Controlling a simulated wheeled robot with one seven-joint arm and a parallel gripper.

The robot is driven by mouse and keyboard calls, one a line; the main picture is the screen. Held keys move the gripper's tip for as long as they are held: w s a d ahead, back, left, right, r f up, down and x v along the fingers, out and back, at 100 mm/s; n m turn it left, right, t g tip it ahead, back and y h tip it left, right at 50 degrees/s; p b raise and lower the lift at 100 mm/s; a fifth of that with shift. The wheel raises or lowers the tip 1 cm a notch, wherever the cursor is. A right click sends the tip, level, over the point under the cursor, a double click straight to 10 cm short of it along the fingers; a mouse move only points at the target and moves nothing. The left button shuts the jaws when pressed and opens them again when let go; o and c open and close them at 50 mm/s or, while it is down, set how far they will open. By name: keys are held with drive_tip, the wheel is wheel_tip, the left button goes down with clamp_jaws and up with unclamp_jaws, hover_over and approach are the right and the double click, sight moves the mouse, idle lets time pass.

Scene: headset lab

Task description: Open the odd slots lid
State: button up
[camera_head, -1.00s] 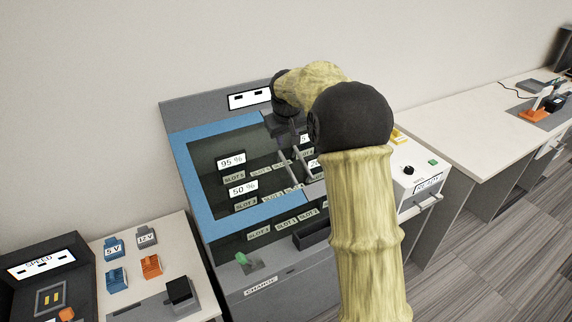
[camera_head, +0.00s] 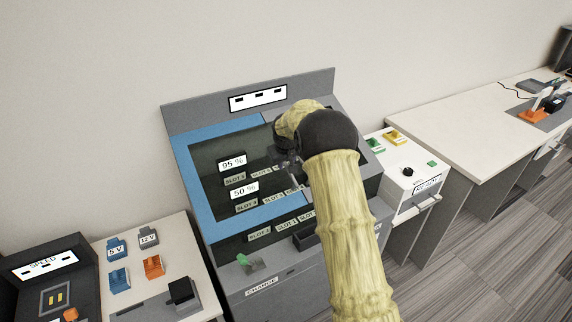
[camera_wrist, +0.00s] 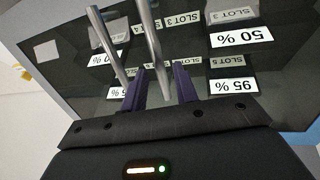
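The charging cabinet's left lid is a blue-framed dark pane (camera_head: 194,185), lying closed over slots with 95 % and 50 % displays. Its blue edge also shows in the wrist view (camera_wrist: 304,141). Two metal bar handles run side by side in the wrist view: the right one (camera_wrist: 147,32) on the side of these displays, the left one (camera_wrist: 106,42) beside it. My gripper (camera_wrist: 160,82) is open, its purple fingers apart with the right bar's end seen between them. I cannot tell whether they touch it. In the head view my gripper (camera_head: 290,166) is partly hidden by my arm.
Left is a table with blue and orange blocks (camera_head: 152,267); right is a white power unit (camera_head: 405,178) and a long bench (camera_head: 470,125).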

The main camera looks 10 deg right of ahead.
sight(286, 165)
drive_tip(key=shift+x, duration=1.75)
clamp_jaws()
drive_tip(key=shift+s, duration=0.1)
